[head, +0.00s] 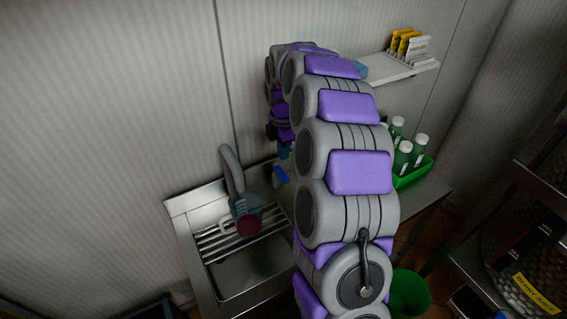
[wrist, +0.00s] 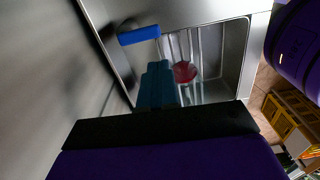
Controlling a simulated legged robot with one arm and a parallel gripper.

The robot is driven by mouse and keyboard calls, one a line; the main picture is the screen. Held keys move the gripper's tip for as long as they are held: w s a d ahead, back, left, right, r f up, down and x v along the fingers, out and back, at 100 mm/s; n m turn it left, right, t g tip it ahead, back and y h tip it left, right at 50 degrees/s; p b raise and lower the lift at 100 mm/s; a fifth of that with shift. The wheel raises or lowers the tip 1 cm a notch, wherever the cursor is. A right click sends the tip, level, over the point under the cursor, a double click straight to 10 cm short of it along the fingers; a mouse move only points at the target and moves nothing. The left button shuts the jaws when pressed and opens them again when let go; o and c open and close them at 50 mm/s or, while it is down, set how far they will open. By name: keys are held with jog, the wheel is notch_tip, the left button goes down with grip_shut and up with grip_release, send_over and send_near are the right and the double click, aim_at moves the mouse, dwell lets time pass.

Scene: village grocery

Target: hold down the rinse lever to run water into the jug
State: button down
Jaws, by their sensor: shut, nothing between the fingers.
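The rinse lever has a blue handle (head: 281,175) beside the sink's back edge; in the wrist view the blue handle (wrist: 139,36) lies just beyond my fingertips. The jug (head: 244,207) stands on the sink's rack under the curved grey spout (head: 232,170); it looks glassy with a dark red patch low down. In the wrist view a red round part (wrist: 184,72), seemingly the jug's, shows right of my fingers. My gripper (wrist: 158,66) is shut and empty, with a visible gap to the handle in the picture. In the head view my gripper (head: 284,151) is above the handle, partly hidden by my arm.
The steel sink (head: 183,212) has a slatted rack in its basin. A green crate (head: 423,170) of bottles stands right of my arm. A wall shelf (head: 395,73) holds small packets. A green bucket (head: 409,294) is on the floor; dark shelving stands at right.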

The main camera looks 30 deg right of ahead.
aim_at(285, 177)
jog(key=shift+w+d+f+n, duration=0.3)
jog(key=shift+w+d, duration=0.35)
jog(key=shift+w, duration=0.1)
jog(key=shift+d, duration=0.1)
jog(key=shift+f, duration=0.15)
notch_tip(285, 177, down, 10)
jog(key=b, duration=0.2)
jog(key=shift+b, duration=0.3)
